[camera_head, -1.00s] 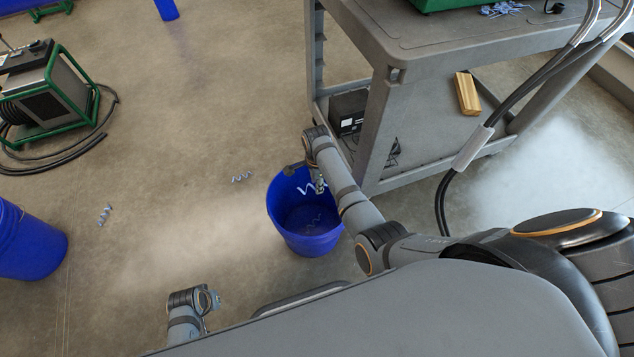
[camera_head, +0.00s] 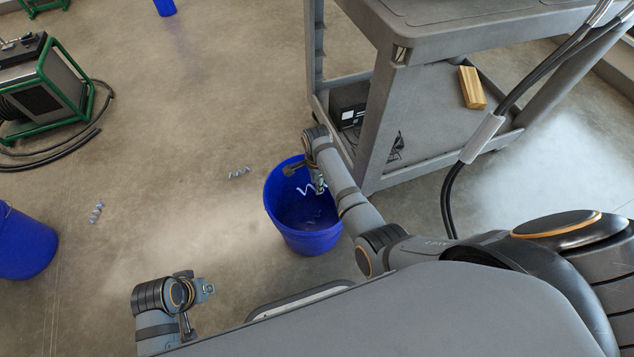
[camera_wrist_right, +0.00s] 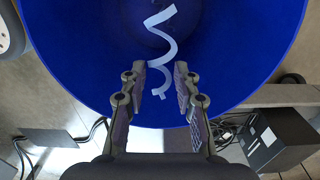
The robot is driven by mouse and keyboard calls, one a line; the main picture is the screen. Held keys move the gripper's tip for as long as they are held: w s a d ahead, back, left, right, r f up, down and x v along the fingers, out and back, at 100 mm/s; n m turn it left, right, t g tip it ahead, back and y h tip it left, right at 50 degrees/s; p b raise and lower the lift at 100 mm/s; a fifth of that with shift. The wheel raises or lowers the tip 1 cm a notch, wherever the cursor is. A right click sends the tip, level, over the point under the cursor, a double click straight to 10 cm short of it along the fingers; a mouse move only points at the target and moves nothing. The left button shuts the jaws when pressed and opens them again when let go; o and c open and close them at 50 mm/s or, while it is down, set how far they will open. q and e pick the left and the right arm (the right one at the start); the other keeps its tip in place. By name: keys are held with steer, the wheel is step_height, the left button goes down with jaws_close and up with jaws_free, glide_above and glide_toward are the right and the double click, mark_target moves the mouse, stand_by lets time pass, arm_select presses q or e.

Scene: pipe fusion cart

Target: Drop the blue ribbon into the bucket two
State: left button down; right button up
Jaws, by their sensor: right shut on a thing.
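A pale blue curled ribbon (camera_wrist_right: 163,38) hangs between the fingertips of my right gripper (camera_wrist_right: 160,80). In the head view the ribbon (camera_head: 308,189) shows beside my right gripper (camera_head: 320,184), over the mouth of a blue bucket (camera_head: 303,242). In the right wrist view the bucket (camera_wrist_right: 268,40) fills the space behind the ribbon. Something faint lies on the bucket's floor. I cannot read which number the bucket has. My left gripper (camera_head: 208,290) is at the lower left, away from the bucket; its fingers are too small to judge.
Another blue bucket (camera_head: 22,245) stands at the left edge. Two curled ribbons lie on the floor, one near the bucket (camera_head: 238,173) and one further left (camera_head: 97,213). A grey cart (camera_head: 440,150) stands close right of the middle bucket. A green-framed machine (camera_head: 45,95) stands at upper left.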

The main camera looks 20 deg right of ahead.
steer(key=o, duration=0.8)
step_height(320, 180, up, 12)
steer(key=shift+r, duration=0.1)
stand_by(0.4)
